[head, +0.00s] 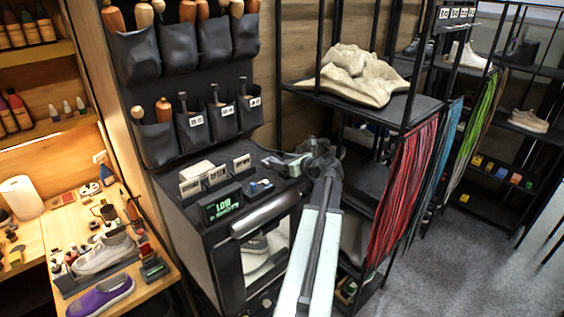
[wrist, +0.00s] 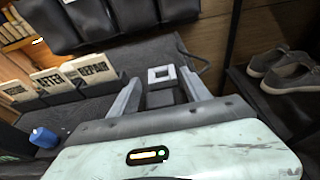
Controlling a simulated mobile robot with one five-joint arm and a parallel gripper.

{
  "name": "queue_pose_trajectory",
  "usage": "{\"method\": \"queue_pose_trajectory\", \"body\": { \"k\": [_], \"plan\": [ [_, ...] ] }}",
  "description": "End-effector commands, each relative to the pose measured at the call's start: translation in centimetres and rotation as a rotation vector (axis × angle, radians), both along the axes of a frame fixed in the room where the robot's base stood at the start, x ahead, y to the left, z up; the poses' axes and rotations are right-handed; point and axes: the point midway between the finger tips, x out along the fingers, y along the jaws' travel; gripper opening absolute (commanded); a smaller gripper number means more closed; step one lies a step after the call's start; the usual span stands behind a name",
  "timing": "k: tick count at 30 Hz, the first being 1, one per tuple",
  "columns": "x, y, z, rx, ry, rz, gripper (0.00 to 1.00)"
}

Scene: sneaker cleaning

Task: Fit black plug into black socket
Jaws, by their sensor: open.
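My gripper (wrist: 160,80) is open in the wrist view, its two grey fingers apart above the dark cabinet top. Between the fingers lie a small dark block (wrist: 160,98) and, just beyond it, a pale square frame (wrist: 152,77) with a dark centre. I cannot tell which of these is the black plug or the black socket. A thin dark cable (wrist: 204,62) runs at the right of the frame. In the head view my gripper (head: 290,161) is low over the right part of the cabinet top; the plug and socket are too small or hidden there.
Label cards (wrist: 52,80) stand in a dark holder left of my gripper, with a blue bottle (wrist: 43,137) nearby. Dark hanging pockets (head: 176,47) line the wall behind. A black shelf rack (head: 365,190) stands close on the right. A lit display (head: 222,206) reads LOW.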

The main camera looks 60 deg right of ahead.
Motion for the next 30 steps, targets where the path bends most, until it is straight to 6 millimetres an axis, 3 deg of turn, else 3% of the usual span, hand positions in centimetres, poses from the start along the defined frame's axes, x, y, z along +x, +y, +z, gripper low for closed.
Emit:
{"method": "queue_pose_trajectory", "body": {
  "k": [4,15,30],
  "plan": [
    [-0.8,0.3,0.4,-0.001,0.000,-0.002,0.56],
    [-6.5,2.3,2.3,0.000,0.000,-0.001,0.56],
    [-7.0,2.4,2.3,0.000,0.000,0.000,0.56]
  ]
}}
